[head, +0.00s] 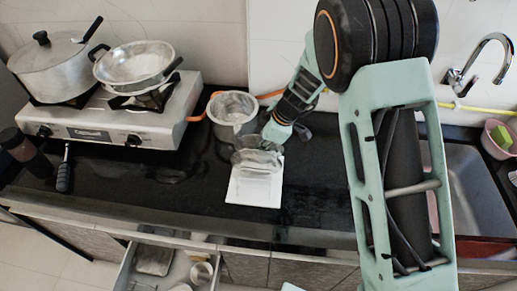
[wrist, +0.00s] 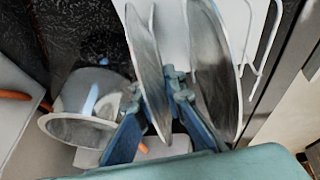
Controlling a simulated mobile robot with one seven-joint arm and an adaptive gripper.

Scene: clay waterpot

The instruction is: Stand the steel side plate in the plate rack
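Two steel plates show in the wrist view, both nearly edge-on and side by side: a left steel plate (wrist: 149,62) and a right steel plate (wrist: 213,75). In the head view the plates (head: 257,159) overlap at the far end of the white plate rack (head: 250,190). The rack's base and wires also show in the wrist view (wrist: 262,45). My gripper (wrist: 154,88) has one finger on each side of the left plate, with the fingertips against it. The right plate is outside the fingers. The plates' lower edges against the rack are not clear.
A steel pot (head: 233,112) stands just behind and left of the rack, close to my gripper. A gas stove (head: 125,125) with a lidded pot (head: 50,68) and a pan (head: 135,64) is at left. A sink (head: 468,190) is at right. An open drawer (head: 160,262) is below.

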